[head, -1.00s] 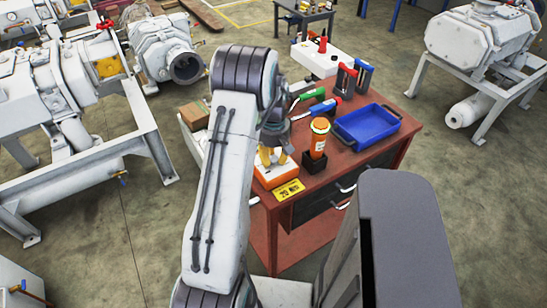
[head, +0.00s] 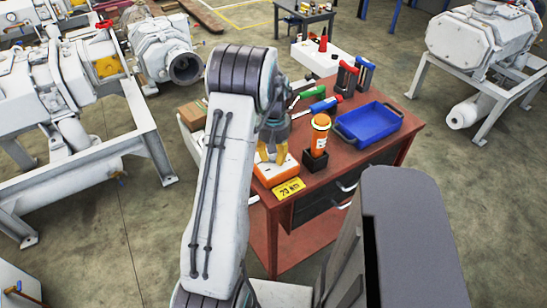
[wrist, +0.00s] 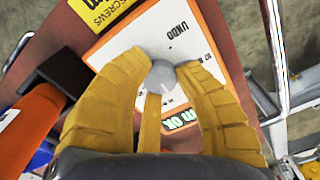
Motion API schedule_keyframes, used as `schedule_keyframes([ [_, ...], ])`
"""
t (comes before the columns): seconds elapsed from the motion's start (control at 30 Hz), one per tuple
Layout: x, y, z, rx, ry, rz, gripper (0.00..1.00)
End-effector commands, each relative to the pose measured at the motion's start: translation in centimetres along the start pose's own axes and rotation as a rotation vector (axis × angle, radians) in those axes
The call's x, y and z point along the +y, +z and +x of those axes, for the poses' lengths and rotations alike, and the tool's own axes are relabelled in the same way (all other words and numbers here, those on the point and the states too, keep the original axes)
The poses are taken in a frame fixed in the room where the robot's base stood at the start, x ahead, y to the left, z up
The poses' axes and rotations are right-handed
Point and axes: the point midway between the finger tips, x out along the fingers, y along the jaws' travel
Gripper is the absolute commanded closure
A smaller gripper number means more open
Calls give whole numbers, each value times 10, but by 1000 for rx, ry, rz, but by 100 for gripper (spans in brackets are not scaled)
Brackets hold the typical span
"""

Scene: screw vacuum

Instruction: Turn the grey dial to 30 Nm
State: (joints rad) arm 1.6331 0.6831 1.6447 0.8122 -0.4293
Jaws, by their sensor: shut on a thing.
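The grey dial (wrist: 163,76) sits on the sloped white face of an orange-edged box (wrist: 160,35), printed with "UNDO". My gripper (wrist: 160,82) has its yellow fingers closed around the dial, touching its sides. A small green display (wrist: 182,121) on the box shows "OK" upside down; its other characters are partly hidden by a finger. In the head view, my gripper (head: 271,152) reaches down onto the box (head: 276,172), and the dial is hidden by the fingers.
A blue tray (head: 345,133) and several hand tools share the red workbench (head: 360,160). Large white pumps stand on both sides.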

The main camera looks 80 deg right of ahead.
Motion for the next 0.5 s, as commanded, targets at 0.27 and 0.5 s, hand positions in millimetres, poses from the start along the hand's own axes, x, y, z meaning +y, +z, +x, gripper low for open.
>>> schedule_keyframes([
  [0.27, -1, 2, 3, -6, -2, 203, 100],
  [0.5, -1, 2, 3, -6, -2, 314, 100],
])
